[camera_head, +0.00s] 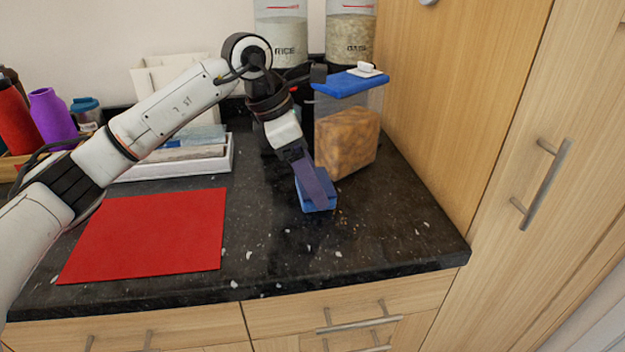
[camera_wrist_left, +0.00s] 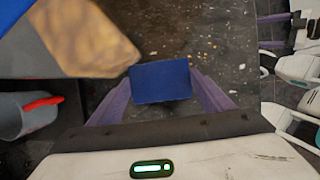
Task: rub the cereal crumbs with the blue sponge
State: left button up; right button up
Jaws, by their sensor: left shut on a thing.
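The blue sponge (camera_head: 318,198) is low at the dark granite counter (camera_head: 275,262), near its right part. My left gripper (camera_head: 316,186) is shut on it from above. In the left wrist view the sponge (camera_wrist_left: 160,82) sits between the two purple fingers of my left gripper (camera_wrist_left: 160,95). Whether the sponge touches the counter I cannot tell for sure. Small tan cereal crumbs (camera_head: 343,213) lie just to the right of the sponge; in the wrist view crumbs (camera_wrist_left: 205,60) show beyond its upper right. Any crumbs under the sponge are hidden.
A clear container (camera_head: 346,143) with brown contents and a blue lid stands close behind the sponge. Rice (camera_head: 281,40) and oats (camera_head: 350,40) dispensers stand at the wall. A red mat (camera_head: 150,235) lies left, a white tray (camera_head: 180,168) behind it. The counter's front right is free.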

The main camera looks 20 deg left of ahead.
pick_arm(q)
jog(key=shift+w+a, duration=0.25)
jog(key=shift+f, duration=0.15)
jog(key=shift+s+d+f+b, duration=0.1)
jog(key=shift+s+d+b, duration=0.05)
jog(key=shift+s+d, duration=0.45)
jog(key=shift+s+d+r+b, duration=0.1)
jog(key=shift+s+d, duration=0.25)
jog(key=shift+s, duration=0.5)
jog(key=shift+s+d+f+b, duration=0.1)
jog(key=shift+s+d+b, duration=0.05)
jog(key=shift+s+d, duration=0.45)
jog(key=shift+s+d+r+b, duration=0.15)
jog(key=shift+s+d, duration=0.45)
jog(key=shift+s, duration=0.4)
jog(key=shift+s+d+r+b, duration=0.1)
jog(key=shift+s+d+b, duration=0.1)
jog(key=shift+s+d, duration=0.6)
jog(key=shift+s+d+r+b, duration=0.15)
jog(key=shift+s+d, duration=0.3)
jog(key=shift+s, duration=0.7)
notch_tip(320, 180, up, 6)
jog(key=p, duration=0.4)
jog(key=shift+r, duration=0.1)
